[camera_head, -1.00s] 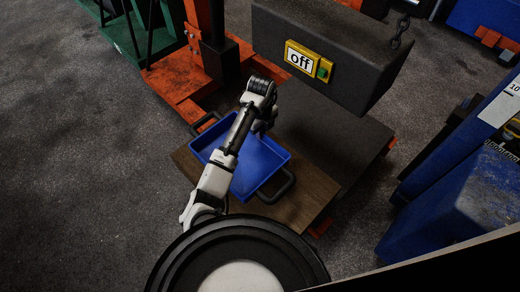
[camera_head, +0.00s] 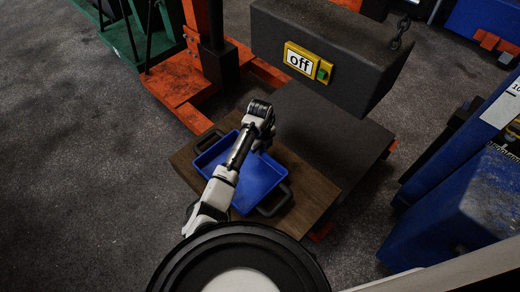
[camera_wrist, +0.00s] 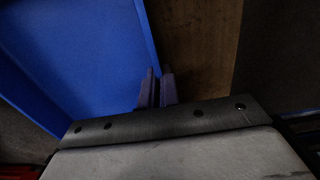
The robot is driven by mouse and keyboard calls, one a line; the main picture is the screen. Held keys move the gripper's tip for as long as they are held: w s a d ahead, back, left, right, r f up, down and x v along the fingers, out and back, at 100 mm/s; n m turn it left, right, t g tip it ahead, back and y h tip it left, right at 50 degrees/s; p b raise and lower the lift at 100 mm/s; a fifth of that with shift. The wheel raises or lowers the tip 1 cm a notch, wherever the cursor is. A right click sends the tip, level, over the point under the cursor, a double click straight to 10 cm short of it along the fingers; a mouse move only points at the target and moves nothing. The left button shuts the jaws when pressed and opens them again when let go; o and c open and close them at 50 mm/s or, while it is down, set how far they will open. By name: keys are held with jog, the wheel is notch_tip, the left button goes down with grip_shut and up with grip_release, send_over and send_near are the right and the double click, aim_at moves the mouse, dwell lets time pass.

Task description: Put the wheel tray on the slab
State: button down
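The wheel tray (camera_head: 258,184) is a blue, empty rectangular tray with black handles at two ends. In the head view it is over the brown wooden slab (camera_head: 312,204), low over it or resting on it; I cannot tell which. My gripper (camera_wrist: 159,84) points down at the tray's rim, and its narrow fingers are close together with the tray's wall running between them. The blue tray (camera_wrist: 75,55) fills the left of the wrist view. In the head view my wrist hides the fingers and part of the tray's far side.
A dark hanging block (camera_head: 330,45) with a yellow "off" switch and a chain stands behind the slab. An orange steel frame (camera_head: 178,88) is at the back left, and a blue machine (camera_head: 455,205) is at the right. The floor at the left is clear.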

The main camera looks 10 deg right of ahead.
jog(key=c, duration=2.1)
grip_release()
jog(key=shift+f, duration=0.15)
jog(key=o, duration=0.5)
jog(key=shift+c, duration=0.2)
notch_tip(320, 180, up, 12)
jog(key=p, duration=0.2)
jog(key=shift+r, duration=0.2)
